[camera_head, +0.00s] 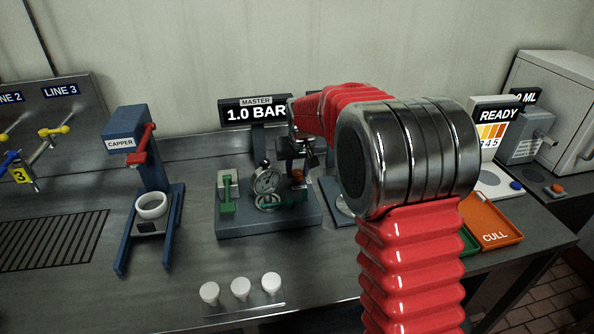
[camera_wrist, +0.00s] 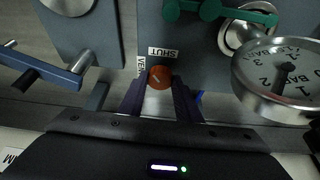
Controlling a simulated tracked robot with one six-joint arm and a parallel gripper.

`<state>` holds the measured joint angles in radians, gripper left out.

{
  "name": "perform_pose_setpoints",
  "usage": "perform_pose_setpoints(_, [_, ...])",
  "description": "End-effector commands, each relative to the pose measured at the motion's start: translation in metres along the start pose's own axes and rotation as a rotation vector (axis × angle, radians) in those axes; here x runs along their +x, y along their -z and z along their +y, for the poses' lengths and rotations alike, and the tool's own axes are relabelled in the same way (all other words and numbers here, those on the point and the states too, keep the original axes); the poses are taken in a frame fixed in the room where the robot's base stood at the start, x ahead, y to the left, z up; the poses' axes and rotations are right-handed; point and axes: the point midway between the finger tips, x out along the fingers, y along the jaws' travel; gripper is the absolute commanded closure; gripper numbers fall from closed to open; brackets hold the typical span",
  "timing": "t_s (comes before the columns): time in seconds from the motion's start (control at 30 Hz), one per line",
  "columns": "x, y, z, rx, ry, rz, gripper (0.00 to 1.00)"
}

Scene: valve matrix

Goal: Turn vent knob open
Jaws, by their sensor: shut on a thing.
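The vent knob (camera_wrist: 159,74) is a small round orange knob with a pale line on its face. It sits on the grey-blue panel between the fingertips of my gripper (camera_wrist: 159,84), which is shut on it from both sides. The word SHUT is printed above the knob and VENT runs up its left side in the wrist view. The pale line looks slanted toward upper left, but it is small. In the head view my gripper (camera_head: 298,158) is over the right part of the gauge stand, and my arm hides part of that area.
A round dial gauge (camera_wrist: 283,72) stands right of the knob, close to my gripper. A green lever (camera_wrist: 220,10) lies above. The master display (camera_head: 255,112) reads 1.0 BAR. A blue capper (camera_head: 150,170) stands left; several white-capped pieces (camera_head: 240,288) stand in front.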

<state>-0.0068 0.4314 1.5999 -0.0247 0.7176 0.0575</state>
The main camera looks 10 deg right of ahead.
Motion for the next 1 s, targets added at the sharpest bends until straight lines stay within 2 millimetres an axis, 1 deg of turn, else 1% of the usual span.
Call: perform_pose_setpoints(1.0, [0.0003, 0.0036, 0.0056, -0.648, 0.27, 0.003, 0.92])
